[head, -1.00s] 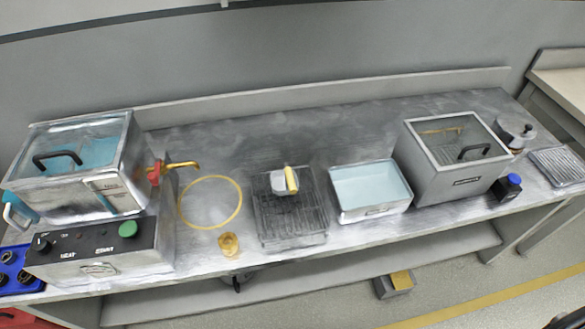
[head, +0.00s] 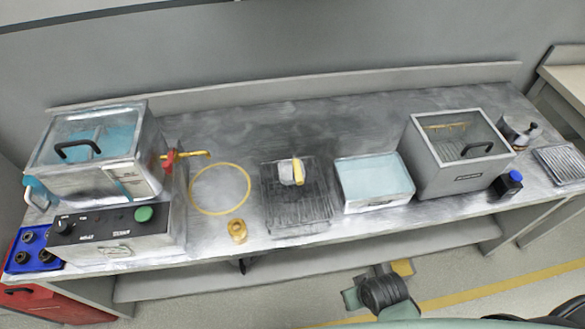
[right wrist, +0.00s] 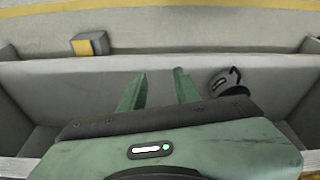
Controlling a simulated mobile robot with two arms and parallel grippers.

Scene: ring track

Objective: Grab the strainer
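No thing is plainly recognisable as the strainer. A small grey-white metal piece with a yellow handle (head: 298,172) sits on the dark wire rack (head: 282,214) at mid-bench; its exact shape is too small to tell. A dark grey vessel with a handle (right wrist: 229,82) shows beyond my right gripper in the right wrist view, apart from its fingers. My right gripper (right wrist: 160,76) has its two green fingers apart with nothing between them. In the head view a green and black part of my right arm shows low, in front of the bench. My left gripper is in neither view.
The metal bench holds a lidded water bath (head: 88,150), a control box (head: 117,230), a yellow ring (head: 190,190), a brass piece (head: 237,230), a pale tray (head: 350,205), a grey lidded tank (head: 412,165) and a blue-capped bottle (head: 510,182). The back middle is clear.

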